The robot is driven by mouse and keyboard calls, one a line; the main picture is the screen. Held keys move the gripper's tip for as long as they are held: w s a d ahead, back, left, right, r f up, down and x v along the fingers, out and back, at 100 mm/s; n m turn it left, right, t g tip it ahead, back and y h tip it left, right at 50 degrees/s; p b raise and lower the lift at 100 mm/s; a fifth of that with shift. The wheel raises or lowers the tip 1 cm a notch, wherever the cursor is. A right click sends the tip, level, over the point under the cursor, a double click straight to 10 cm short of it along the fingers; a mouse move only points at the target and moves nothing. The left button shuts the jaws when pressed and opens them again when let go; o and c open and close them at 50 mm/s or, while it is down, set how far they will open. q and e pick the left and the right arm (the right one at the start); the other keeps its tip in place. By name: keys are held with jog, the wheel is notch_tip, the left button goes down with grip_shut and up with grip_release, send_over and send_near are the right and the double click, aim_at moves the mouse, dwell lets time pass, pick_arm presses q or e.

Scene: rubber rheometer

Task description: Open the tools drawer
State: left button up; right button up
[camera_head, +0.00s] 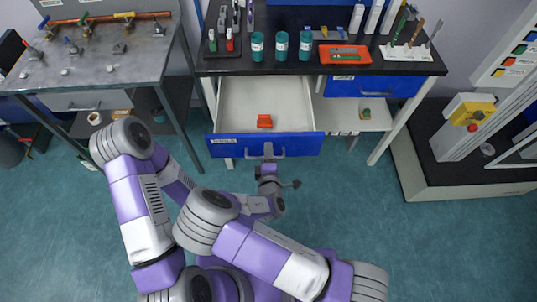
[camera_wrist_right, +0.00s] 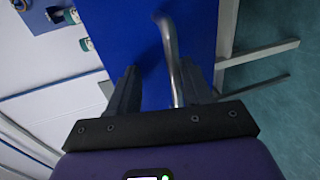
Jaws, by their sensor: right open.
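A drawer with a blue front (camera_head: 240,146) stands pulled out of the bench, its pale inside (camera_head: 240,105) showing. I cannot read its label, so I cannot tell by name that it is the tools drawer. Its grey bar handle (camera_head: 281,154) also shows in the right wrist view (camera_wrist_right: 169,42). My right gripper (camera_head: 268,154) is at the drawer front. In the wrist view my right gripper (camera_wrist_right: 158,82) is open, with the handle running between its fingers, nearer the right one. My left gripper is hidden behind my arms.
An orange object (camera_head: 264,121) lies in the drawer. The black benchtop (camera_head: 300,67) holds teal jars, an orange tray (camera_head: 345,54) and racks. A second blue drawer (camera_head: 375,86) is shut. A grey table (camera_head: 120,73) stands left, a machine (camera_head: 455,150) right. Floor between is clear.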

jog(key=o, duration=0.8)
jog(key=r, duration=0.2)
jog(key=r+p, duration=0.1)
jog(key=r, duration=0.2)
jog(key=w+r+p, duration=0.1)
jog(key=r, duration=0.1)
jog(key=shift+a+r, duration=0.15)
jog(key=shift+r, duration=0.85)
jog(key=s+f, duration=0.1)
jog(key=s+f+g, duration=0.1)
jog(key=f, duration=0.1)
jog(key=f+g, duration=0.1)
jog(key=f, duration=0.1)
jog(key=shift+s+f, duration=0.1)
jog(key=shift+s, duration=0.85)
jog(key=shift+p+v, duration=0.35)
jog(key=shift+v, duration=0.55)
jog(key=shift+c, duration=0.9)
jog(key=shift+s, duration=0.4)
jog(key=c, duration=0.6)
jog(key=shift+h, duration=0.3)
jog(key=shift+s+r+p, duration=0.1)
jog(key=shift+s+p, duration=0.15)
jog(key=shift+s, duration=1.15)
jog(key=shift+s+r+p, duration=0.15)
jog(key=shift+s+p, duration=0.05)
jog(key=shift+s, duration=1.15)
